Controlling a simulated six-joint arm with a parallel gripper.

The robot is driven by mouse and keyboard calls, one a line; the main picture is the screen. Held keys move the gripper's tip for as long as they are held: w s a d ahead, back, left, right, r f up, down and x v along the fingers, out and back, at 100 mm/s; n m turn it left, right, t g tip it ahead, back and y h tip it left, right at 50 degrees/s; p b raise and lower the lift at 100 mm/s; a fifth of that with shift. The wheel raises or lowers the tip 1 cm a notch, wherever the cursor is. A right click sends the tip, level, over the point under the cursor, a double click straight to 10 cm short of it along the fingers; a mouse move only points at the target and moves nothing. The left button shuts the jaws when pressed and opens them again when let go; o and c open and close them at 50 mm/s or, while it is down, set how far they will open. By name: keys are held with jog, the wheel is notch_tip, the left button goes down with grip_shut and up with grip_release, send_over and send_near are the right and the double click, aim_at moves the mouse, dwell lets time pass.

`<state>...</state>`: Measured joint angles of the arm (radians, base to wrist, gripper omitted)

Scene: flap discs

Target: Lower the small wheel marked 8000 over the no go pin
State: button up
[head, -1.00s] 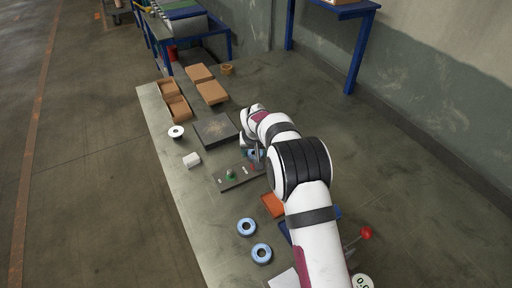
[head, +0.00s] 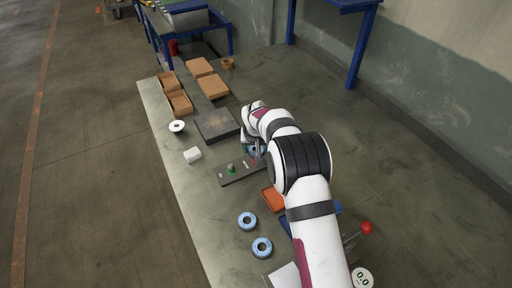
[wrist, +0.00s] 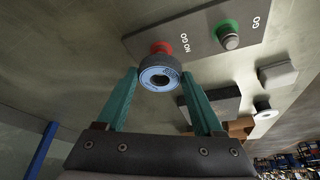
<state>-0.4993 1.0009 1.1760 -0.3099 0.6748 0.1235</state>
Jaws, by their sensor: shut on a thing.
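A small wheel (wrist: 160,72) with a dark rim and a pale blue label around its centre hole is between the teal fingers of my gripper (wrist: 159,78). The fingers are shut on its sides; the print on the label is too small to read. In the wrist view the wheel lies close to the red collar of the no go pin (wrist: 160,47) and partly covers it. I cannot tell whether the pin has entered the hole. The pin plate (head: 240,173) also carries the green-collared go pin (wrist: 229,38), which is bare. In the head view my arm partly hides the wheel.
Two blue-faced wheels (head: 247,221) (head: 262,247) lie nearer on the bench. A white-faced disc (head: 177,127), a white block (head: 192,155) and a dark slab (head: 216,125) lie beyond the plate. An orange tray (head: 273,199) and a red-knobbed lever (head: 366,228) are close to my arm.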

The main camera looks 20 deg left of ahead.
jog(key=shift+f, duration=0.65)
dwell(0.6)
jog(key=o, duration=1.6)
notch_tip(320, 180, up, 8)
jog(key=shift+f, duration=0.2)
